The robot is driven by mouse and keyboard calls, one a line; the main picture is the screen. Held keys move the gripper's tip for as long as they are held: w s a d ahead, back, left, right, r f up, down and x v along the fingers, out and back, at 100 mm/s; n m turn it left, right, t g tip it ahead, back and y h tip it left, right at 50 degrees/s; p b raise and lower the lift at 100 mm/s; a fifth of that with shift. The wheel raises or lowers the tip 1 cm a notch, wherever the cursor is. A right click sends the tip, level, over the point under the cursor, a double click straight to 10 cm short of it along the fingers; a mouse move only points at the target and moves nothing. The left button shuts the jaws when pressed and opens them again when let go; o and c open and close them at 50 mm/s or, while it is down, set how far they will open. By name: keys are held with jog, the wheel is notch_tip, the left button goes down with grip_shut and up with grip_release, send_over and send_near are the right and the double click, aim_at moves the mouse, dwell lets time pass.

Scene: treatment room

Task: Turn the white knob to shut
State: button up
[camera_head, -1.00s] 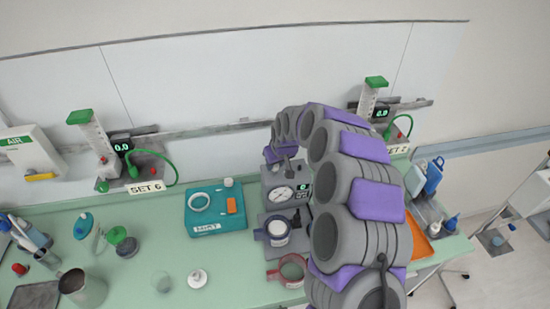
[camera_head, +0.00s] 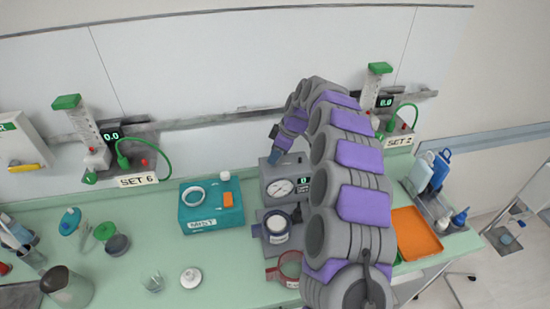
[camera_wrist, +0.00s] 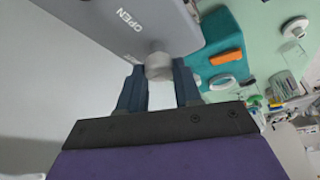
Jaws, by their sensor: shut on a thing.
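The grey device (camera_head: 270,184) with a round dial gauge and a small green display stands on the bench. In the wrist view, its grey housing (camera_wrist: 130,28) carries the word OPEN, upside-down or tilted. The white knob (camera_wrist: 158,62) sticks out from the housing edge, near that word. My gripper (camera_wrist: 158,74) has its two blue-grey fingers on either side of the knob, shut on it. In the head view my gripper (camera_head: 278,157) is at the top back of the device, and the knob is hidden there.
A teal box (camera_head: 210,216) with a white ring and an orange piece lies left of the device. A white-lidded jar (camera_head: 277,229) stands before it. My arm covers the bench to its right. An orange tray (camera_head: 415,233) and bottles are farther right.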

jog(key=shift+f+n, duration=0.15)
jog(key=shift+n, duration=0.45)
jog(key=o, duration=1)
jog(key=shift+w, duration=0.1)
jog(key=v, duration=0.5)
jog(key=p+v, duration=0.1)
jog(key=v, duration=0.5)
jog(key=p+v, duration=0.1)
jog(key=v, duration=0.5)
jog(key=shift+w+r, duration=0.25)
jog(key=shift+w, duration=0.05)
